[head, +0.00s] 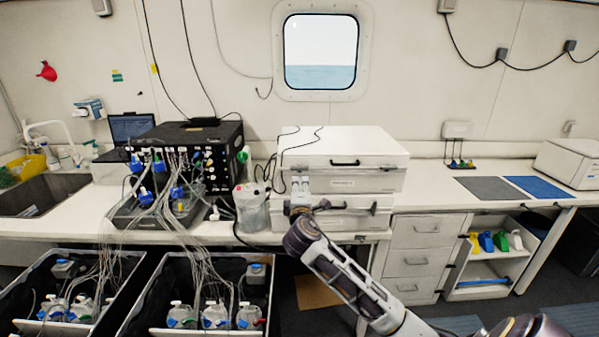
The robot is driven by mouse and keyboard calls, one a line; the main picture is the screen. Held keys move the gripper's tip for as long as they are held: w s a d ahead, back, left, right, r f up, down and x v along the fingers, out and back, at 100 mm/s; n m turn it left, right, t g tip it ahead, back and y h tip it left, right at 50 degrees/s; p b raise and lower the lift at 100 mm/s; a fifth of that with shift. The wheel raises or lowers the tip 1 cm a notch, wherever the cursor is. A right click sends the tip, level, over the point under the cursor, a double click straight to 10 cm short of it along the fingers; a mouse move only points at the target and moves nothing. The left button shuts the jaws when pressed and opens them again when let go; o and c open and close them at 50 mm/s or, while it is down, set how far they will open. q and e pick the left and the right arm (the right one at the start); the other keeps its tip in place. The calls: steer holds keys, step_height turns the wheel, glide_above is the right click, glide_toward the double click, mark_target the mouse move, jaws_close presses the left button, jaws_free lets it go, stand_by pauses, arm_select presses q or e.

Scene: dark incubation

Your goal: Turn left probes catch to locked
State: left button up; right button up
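Two white cases are stacked on the bench in the middle of the head view. The upper case (345,150) has a black handle on its lid and a small label on its front. The lower case (345,221) has a dark handle on its front; the labels are too small to read. My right gripper (301,184) is raised in front of the left part of the cases' fronts, where their edges meet. Its two pale fingertips show close together, and I cannot tell whether they are apart or touch anything. No left catch shows clearly; the gripper covers that area. My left gripper is out of view.
A clear jug (252,211) stands just left of the cases. Further left is a black unit (200,140) with many tubes running to black crates (141,297) of bottles. Drawers (424,232) and an open shelf are at the right.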

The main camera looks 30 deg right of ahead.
mark_target(300, 169)
steer(key=shift+p+x, duration=1.45)
steer(key=shift+x, duration=4.85)
jaws_close()
